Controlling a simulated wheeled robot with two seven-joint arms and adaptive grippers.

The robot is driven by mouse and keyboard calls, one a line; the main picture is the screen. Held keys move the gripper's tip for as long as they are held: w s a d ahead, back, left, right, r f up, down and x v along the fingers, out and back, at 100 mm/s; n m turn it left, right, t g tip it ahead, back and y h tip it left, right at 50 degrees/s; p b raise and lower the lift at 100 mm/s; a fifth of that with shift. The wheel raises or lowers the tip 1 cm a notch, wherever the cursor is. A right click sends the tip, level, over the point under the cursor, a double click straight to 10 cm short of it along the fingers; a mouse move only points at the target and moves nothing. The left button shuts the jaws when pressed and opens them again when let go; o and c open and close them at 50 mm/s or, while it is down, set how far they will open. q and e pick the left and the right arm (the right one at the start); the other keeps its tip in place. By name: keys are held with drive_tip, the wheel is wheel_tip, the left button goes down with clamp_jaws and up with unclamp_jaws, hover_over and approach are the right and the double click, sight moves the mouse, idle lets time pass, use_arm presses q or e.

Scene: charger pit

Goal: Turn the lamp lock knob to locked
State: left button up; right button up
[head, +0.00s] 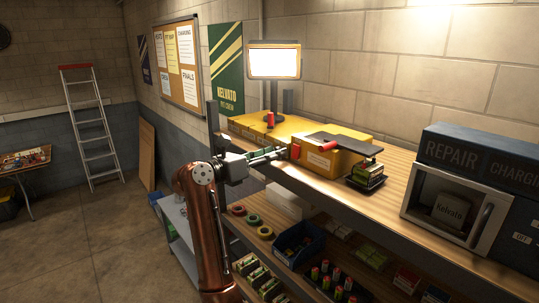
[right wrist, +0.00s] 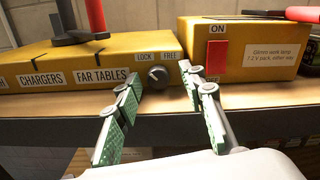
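The lock knob (right wrist: 158,76) is a small dark round knob on the front of a yellow box (right wrist: 60,68), under a label reading LOCK and FREE. I cannot make out which word it points to. My right gripper (right wrist: 162,78) is open in the right wrist view, its two green-padded fingers on either side of the knob, with gaps showing. In the head view it (head: 284,152) reaches the shelf front from the left, and the knob is not discernible. The lit work lamp (head: 273,62) stands above the yellow boxes. My left gripper is not in view.
A second yellow box (right wrist: 243,49) with a red switch (right wrist: 216,56) marked ON stands to the right of the knob. A black battery pack (head: 367,176) and a microwave-like cabinet (head: 455,213) are farther right. A lower shelf holds a blue bin (head: 298,244) and tape rolls.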

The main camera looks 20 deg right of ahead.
drive_tip(key=shift+a, duration=0.1)
drive_tip(key=v, duration=1.2)
